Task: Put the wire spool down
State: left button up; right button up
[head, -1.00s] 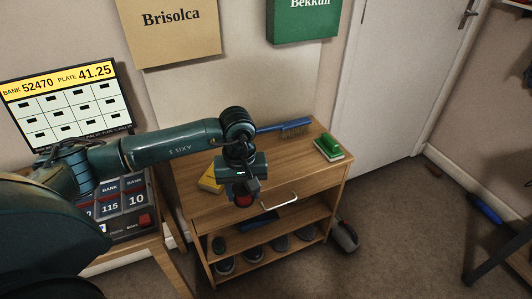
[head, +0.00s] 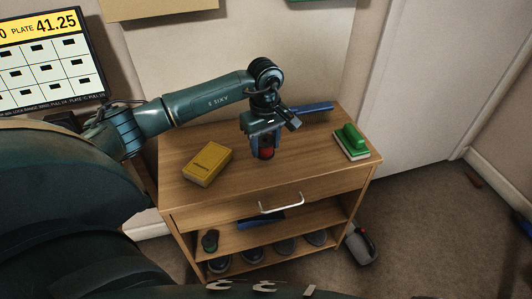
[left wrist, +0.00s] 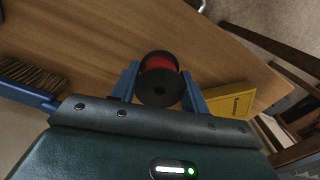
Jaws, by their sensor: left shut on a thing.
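The wire spool (head: 266,152), red between black flanges, is held upright between the blue fingers of my left gripper (head: 263,145). It is over the middle of the wooden cabinet top (head: 225,191). I cannot tell whether its base touches the wood. In the left wrist view the spool (left wrist: 160,62) sits between the two fingers, one on each side, with a black flange facing the camera. My right gripper is not in view.
A yellow box (head: 208,165) lies left of the spool. A blue-handled brush (head: 312,107) lies behind it, and a green-handled block (head: 352,142) is at the right. The front of the top above the drawer handle (head: 281,207) is clear.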

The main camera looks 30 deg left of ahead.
aim_at(265, 154)
pick_arm(q)
jog(key=shift+f, duration=1.85)
jog(key=shift+b, duration=0.3)
jog(key=shift+f, duration=0.2)
jog(key=o, duration=1)
jog(key=shift+r, duration=0.1)
